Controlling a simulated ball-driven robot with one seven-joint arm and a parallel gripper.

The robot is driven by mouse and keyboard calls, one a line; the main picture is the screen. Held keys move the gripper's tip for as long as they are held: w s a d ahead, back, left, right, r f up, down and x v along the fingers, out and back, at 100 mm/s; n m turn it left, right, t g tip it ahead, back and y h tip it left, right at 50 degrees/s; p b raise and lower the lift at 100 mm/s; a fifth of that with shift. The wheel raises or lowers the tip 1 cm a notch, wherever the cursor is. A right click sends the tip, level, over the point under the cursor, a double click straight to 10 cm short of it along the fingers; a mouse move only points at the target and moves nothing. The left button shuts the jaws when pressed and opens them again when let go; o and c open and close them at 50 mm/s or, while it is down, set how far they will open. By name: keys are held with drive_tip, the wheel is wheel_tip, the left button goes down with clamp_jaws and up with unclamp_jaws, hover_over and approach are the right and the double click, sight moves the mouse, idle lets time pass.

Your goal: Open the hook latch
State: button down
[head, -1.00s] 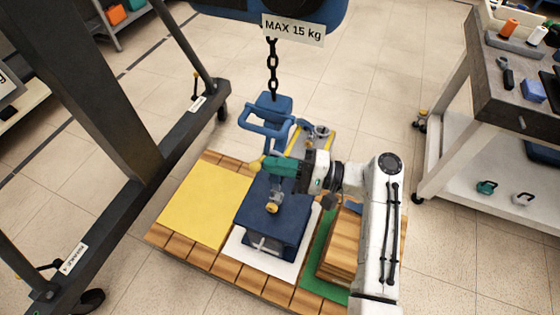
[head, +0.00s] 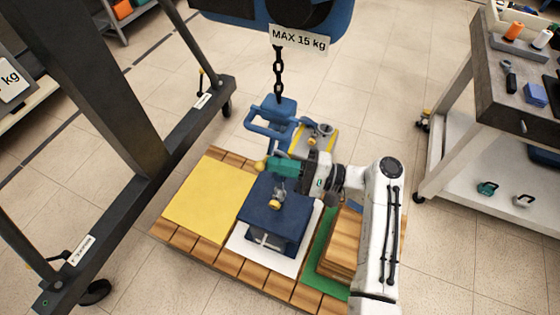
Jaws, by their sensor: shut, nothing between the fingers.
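A blue hook block (head: 273,122) with a looped handle hangs from a dark chain (head: 279,70) in the head view. The hook's lower part is partly hidden behind my gripper, and I cannot make out the latch or its state. My gripper (head: 268,166), teal with a yellowish tip, points left just below the block. It is shut with nothing held. It overlaps the hook in the picture; I cannot tell whether they touch. Below is a dark blue load (head: 265,222) with a grey and yellow lifting fitting (head: 277,202) on top.
The load stands on a white pad (head: 240,245) on a wooden pallet (head: 195,248). A yellow pad (head: 208,203) lies left; wooden blocks (head: 340,245) stand on a green pad (head: 312,268) right. A dark hoist frame (head: 112,110) stands left, a tool cart (head: 500,110) right.

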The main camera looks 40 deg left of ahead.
drive_tip(key=shift+s+r, duration=0.1)
drive_tip(key=shift+r, duration=0.05)
drive_tip(key=r+m+p, duration=0.1)
drive_tip(key=m+p, duration=0.1)
drive_tip(key=p, duration=0.1)
drive_tip(key=r+m+y+p, duration=0.1)
drive_tip(key=r+m+p, duration=0.1)
drive_tip(key=m+p, duration=0.1)
drive_tip(key=r+m+t+p, duration=0.1)
drive_tip(key=r+m+p, duration=0.1)
drive_tip(key=m+p, duration=0.1)
drive_tip(key=shift+s+d+r+y+p, duration=0.1)
drive_tip(key=shift+s+r+y+p, duration=0.15)
drive_tip(key=shift+s+y+p, duration=0.25)
drive_tip(key=shift+w, duration=0.2)
